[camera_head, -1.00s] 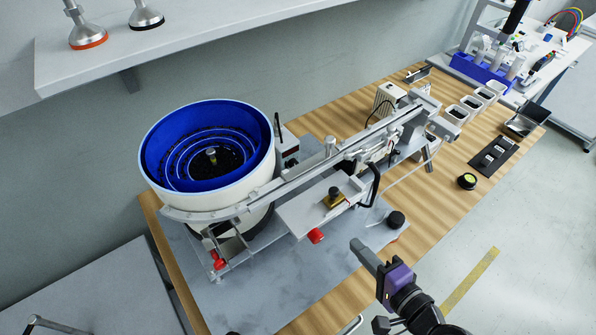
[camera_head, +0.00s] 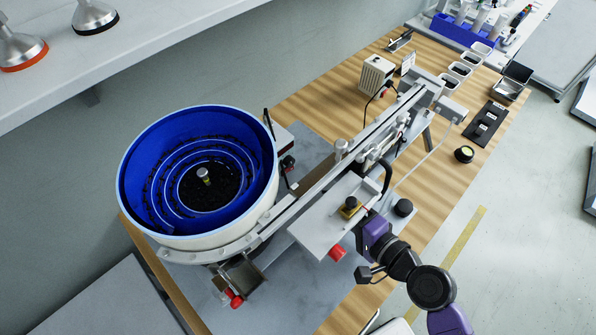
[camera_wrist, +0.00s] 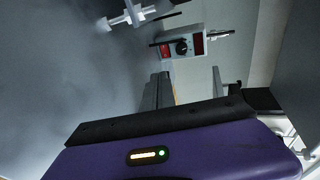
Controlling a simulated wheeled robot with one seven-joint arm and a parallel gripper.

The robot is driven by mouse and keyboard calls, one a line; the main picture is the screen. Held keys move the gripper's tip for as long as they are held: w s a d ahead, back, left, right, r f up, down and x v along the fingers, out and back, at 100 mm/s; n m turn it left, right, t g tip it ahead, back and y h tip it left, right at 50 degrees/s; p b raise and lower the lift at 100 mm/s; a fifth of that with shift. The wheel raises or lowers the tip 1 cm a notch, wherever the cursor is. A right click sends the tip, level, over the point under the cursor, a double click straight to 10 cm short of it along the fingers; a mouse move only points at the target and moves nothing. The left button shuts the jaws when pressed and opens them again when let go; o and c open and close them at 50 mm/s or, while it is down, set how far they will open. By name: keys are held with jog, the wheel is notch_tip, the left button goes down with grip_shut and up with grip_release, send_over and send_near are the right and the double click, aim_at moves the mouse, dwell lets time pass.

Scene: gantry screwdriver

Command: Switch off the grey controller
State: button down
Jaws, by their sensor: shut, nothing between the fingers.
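The blue vibrating bowl (camera_head: 130,190) stands left of the controller. A white vented box (camera_head: 377,75) stands farther back.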

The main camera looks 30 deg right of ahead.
aim_at(288, 172)
jog(key=shift+w, duration=0.1)
jog(key=p+x, duration=0.1)
jog(key=x, duration=0.3)
jog(key=p+x, duration=0.1)
jog(key=x, duration=0.4)
jog(key=r+p+x, duration=0.1)
jog(key=x, duration=0.3)
jog(key=shift+w+a+f, duration=0.1)
jog(key=shift+w+f, duration=0.05)
jog(key=shift+w, duration=0.3)
jog(key=shift+w, duration=0.2)
jog(key=shift+a, duration=0.15)
jog(key=shift+s+a+p, duration=0.3)
jog(key=shift+a+p, duration=0.05)
jog(key=shift+a, duration=0.3)
jog(key=shift+s+d, duration=0.1)
jog(key=shift+s, duration=0.05)
